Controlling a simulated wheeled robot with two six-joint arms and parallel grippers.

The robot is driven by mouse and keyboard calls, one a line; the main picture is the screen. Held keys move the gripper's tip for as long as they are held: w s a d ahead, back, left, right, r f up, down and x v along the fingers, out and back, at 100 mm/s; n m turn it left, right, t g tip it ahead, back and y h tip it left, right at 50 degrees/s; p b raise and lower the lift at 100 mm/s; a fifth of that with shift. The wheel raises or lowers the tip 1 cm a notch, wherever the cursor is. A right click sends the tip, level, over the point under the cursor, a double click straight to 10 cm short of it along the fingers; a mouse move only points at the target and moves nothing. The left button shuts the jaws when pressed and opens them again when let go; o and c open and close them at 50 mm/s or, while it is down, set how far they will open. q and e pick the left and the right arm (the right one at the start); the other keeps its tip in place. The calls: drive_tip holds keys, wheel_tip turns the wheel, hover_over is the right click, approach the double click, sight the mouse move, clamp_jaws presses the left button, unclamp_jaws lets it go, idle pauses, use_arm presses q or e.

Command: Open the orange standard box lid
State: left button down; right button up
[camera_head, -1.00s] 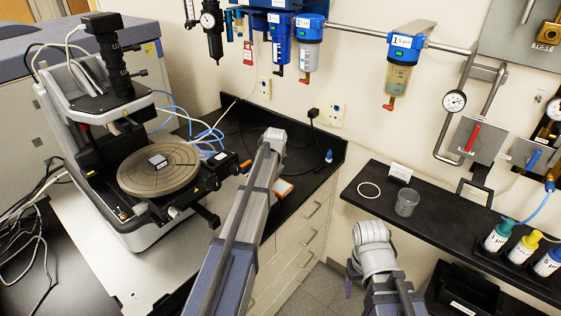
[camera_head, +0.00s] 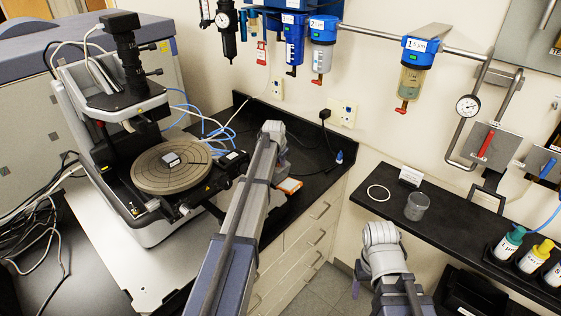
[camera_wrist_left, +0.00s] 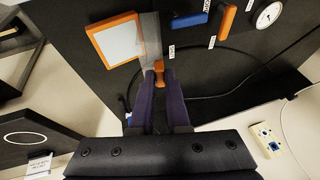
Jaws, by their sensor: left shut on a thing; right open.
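The orange standard box (camera_head: 289,185) lies on the black bench, partly hidden behind my left arm. In the left wrist view the orange-rimmed box (camera_wrist_left: 118,40) shows a pale inside. A greyish, see-through lid (camera_wrist_left: 152,40) stands up along its right side, seen nearly edge-on. My left gripper (camera_wrist_left: 159,76) is shut on an orange piece at the lid's near end. In the head view only a little of this gripper (camera_head: 283,163) shows beside the arm. My right gripper (camera_head: 357,277) hangs low in front of the drawers, mostly hidden by its wrist; it is open, apart from the box.
The profiler with its round stage (camera_head: 172,168) stands left of my left arm. A small blue-capped bottle (camera_head: 339,158) is right of the box. A black shelf (camera_head: 455,218) holds a clear cup (camera_head: 416,206) and several bottles. The left wrist view shows blue and orange handles near the box.

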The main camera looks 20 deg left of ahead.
idle(0.7)
use_arm(q)
drive_tip(key=c, duration=0.9)
unclamp_jaws()
drive_tip(key=shift+r, duration=0.15)
drive_tip(key=p+v, duration=0.2)
drive_tip(key=v, duration=0.1)
drive_tip(key=a+p+v, duration=0.1)
drive_tip(key=p+v, duration=0.1)
drive_tip(key=p, duration=0.1)
drive_tip(key=p+v, duration=0.3)
drive_tip(key=shift+a+r, duration=0.1)
drive_tip(key=shift+r, duration=0.3)
drive_tip(key=shift+w, duration=0.1)
